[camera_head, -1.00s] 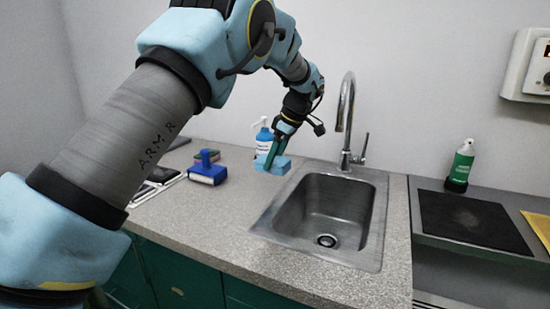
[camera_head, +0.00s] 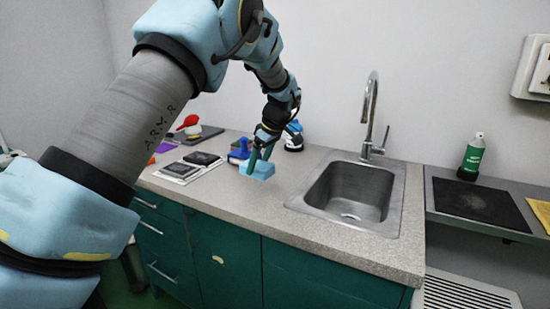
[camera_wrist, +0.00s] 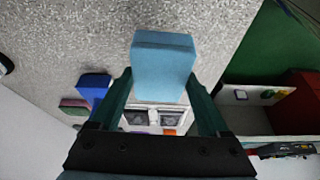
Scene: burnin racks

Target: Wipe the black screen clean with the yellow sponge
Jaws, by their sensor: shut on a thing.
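My gripper (camera_head: 258,162) is shut on a light blue sponge-like block (camera_head: 264,171), held above the counter left of the sink. The wrist view shows the block (camera_wrist: 163,66) between both fingers. Two black panels in white frames lie on the counter further left: a farther one (camera_head: 203,158) and a nearer one (camera_head: 180,169). They also show beyond the block in the wrist view; which one is the task's screen I cannot tell. I see no clearly yellow sponge; a flat yellow piece (camera_head: 541,212) lies at the far right edge, partly cut off.
A steel sink (camera_head: 348,192) with a tall tap (camera_head: 370,110) is right of my gripper. A blue handled object (camera_head: 238,154) stands just behind it. A red scoop-like thing (camera_head: 188,122), a green bottle (camera_head: 473,155) and a black mat (camera_head: 478,199) are farther off.

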